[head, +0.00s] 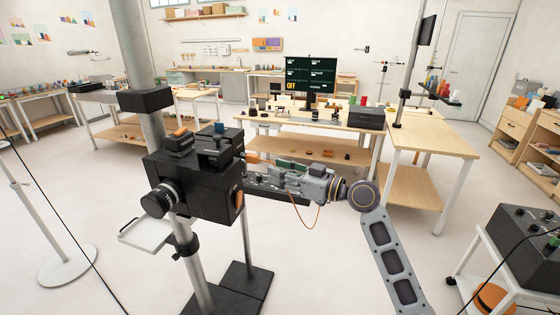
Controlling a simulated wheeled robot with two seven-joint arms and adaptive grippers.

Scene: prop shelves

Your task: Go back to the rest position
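My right arm enters from the lower right, and its forearm reaches left across the middle of the head view. My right gripper (262,180) is at the forearm's left end, beside the right side of a black box-shaped device (198,178). The fingers are small, dark and hard to separate from the things behind them. I cannot tell whether they touch the device or hold anything. My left gripper is not in view.
The device is on a grey pole with a white side tray (146,234) and a black base plate (240,288). A wooden workbench (300,120) with a monitor (308,74) stands behind. A cart with a dark box (522,245) is at right.

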